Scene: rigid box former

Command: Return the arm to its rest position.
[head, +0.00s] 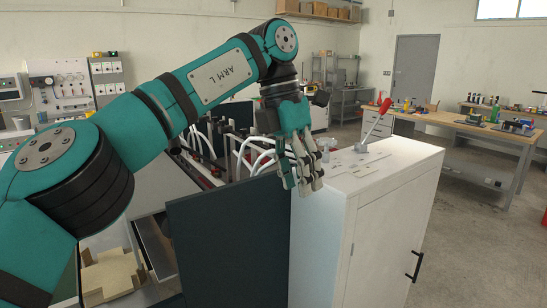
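My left arm, marked ARM L, reaches in from the left, bends at a raised elbow and hangs down at the wrist. My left gripper (302,184) points downward in front of the left part of the white cabinet's top (375,168). Its fingers look parted, with nothing visible between them. A lever with a red handle (377,121) stands tilted on the cabinet top, to the right of the gripper and apart from it. My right gripper is not in view.
A dark panel (230,245) stands left of the cabinet. Pale tubes (250,150) run behind the gripper. Flat tan cardboard (110,275) lies at lower left. A wooden workbench (470,135) stands at the right, with open floor between it and the cabinet.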

